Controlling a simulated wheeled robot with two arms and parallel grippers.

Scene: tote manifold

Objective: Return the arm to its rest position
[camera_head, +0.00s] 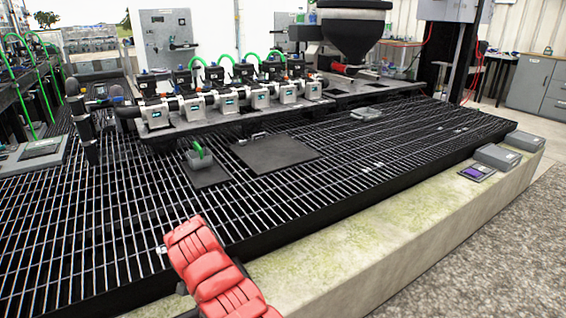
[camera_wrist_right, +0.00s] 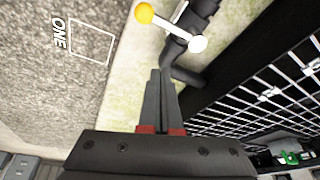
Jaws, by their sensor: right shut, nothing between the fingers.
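My right gripper (camera_wrist_right: 162,75) shows in the right wrist view, with its two dark fingers close together and nothing between them. It points over the pale, mossy concrete ledge (camera_wrist_right: 122,82), beside the dark edge of the metal grating. In the head view, a red padded arm part of mine (camera_head: 215,270) rises from the bottom edge over the front of the grating. I cannot tell from the head view which arm it belongs to, and no fingertips show there. My left gripper is not in view.
The grating (camera_head: 350,185) carries a manifold with white valves (camera_head: 228,98), a dark flat plate (camera_head: 275,153) and a grey block with a green loop (camera_head: 200,158). Grey boxes (camera_head: 497,156) sit on the ledge.

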